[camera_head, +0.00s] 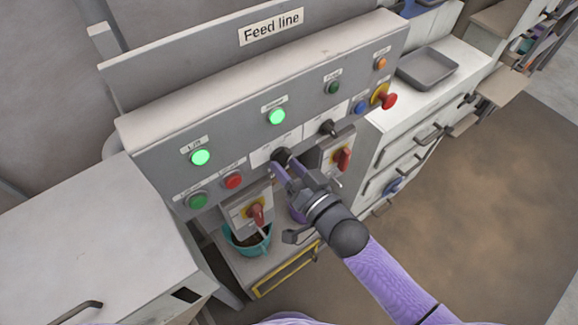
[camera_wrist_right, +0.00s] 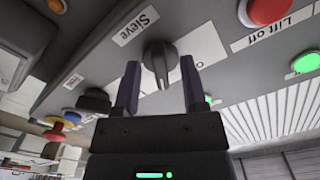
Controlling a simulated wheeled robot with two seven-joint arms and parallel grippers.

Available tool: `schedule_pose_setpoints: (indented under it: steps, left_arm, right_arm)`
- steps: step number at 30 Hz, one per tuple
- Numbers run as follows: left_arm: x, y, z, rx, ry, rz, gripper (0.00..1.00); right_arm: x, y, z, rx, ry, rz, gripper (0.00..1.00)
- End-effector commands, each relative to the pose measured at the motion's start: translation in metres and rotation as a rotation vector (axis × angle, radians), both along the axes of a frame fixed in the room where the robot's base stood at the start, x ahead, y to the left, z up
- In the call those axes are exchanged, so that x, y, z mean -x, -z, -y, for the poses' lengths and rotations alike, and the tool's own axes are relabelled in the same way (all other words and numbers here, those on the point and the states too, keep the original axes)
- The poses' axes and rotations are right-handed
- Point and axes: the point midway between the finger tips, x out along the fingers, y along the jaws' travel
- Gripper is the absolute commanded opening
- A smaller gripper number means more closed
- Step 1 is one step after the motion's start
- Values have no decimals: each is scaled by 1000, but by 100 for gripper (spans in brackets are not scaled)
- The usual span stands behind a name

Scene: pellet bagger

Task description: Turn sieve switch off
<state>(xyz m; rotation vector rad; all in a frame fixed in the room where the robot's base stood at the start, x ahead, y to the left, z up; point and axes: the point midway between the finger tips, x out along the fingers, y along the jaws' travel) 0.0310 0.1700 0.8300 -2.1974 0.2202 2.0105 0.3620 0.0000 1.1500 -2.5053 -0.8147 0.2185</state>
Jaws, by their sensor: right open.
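The sieve switch is a black rotary knob (camera_head: 281,154) on the grey sloped control panel. In the right wrist view the knob (camera_wrist_right: 160,58) sits beside a white label reading "Sieve" (camera_wrist_right: 136,26), and its grip bar points down the picture. My right gripper (camera_head: 285,169) is at the knob. In the right wrist view its two dark fingers (camera_wrist_right: 160,76) are open, one on either side of the knob. A gap shows on each side there; whether either finger touches is hard to tell. My left gripper is not in view.
Another black knob (camera_head: 328,128) is close by on the right. Red-handled switches (camera_head: 256,214) (camera_head: 343,159) are on boxes below. A red mushroom button (camera_head: 388,100), a red button (camera_head: 233,180) and lit green lamps (camera_head: 201,157) (camera_head: 277,117) surround the area. A teal bucket (camera_head: 237,243) stands below.

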Motion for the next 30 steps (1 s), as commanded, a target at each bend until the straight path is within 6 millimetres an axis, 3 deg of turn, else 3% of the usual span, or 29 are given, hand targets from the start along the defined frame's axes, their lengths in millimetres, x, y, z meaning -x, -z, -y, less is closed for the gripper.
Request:
schedule_pose_setpoints:
  steps: [5,13,30]
  left_arm:
    - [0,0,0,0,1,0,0]
    - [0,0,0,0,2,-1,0]
    - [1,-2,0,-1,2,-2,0]
  right_arm:
    - [0,0,0,0,0,0,54]
    - [0,0,0,1,1,0,1]
    - [0,0,1,65,1,47,0]
